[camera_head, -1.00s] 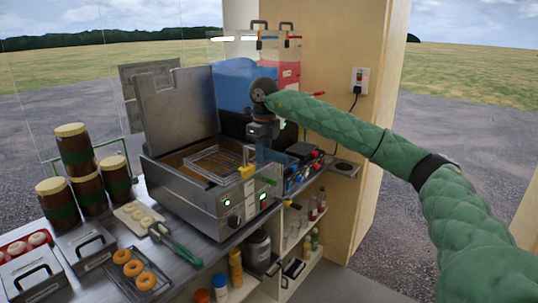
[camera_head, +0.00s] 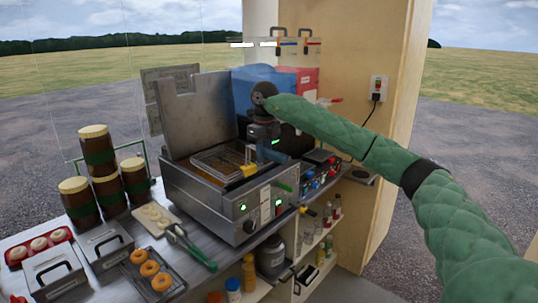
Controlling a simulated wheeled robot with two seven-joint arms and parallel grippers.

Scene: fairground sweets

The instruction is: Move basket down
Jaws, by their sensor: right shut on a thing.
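The wire basket (camera_head: 222,164) is in the open steel fryer (camera_head: 215,203), over the dark well, with its upper rim showing above the fryer's edge. I cannot tell how deep its lower part sits. My right gripper (camera_head: 270,153) is at the basket's right end, above the fryer's right side, and is shut on the basket's handle, which it mostly hides. The fryer's lid (camera_head: 200,110) stands raised behind the well. Green lights show on the fryer's front. My left gripper is not in view.
Striped brown jars (camera_head: 97,160) are stacked left of the fryer. Tongs (camera_head: 190,246), pale rings on a board (camera_head: 141,220) and a rack of orange rings (camera_head: 177,283) lie on the counter in front. A wooden wall (camera_head: 345,60) with a socket stands behind my right arm.

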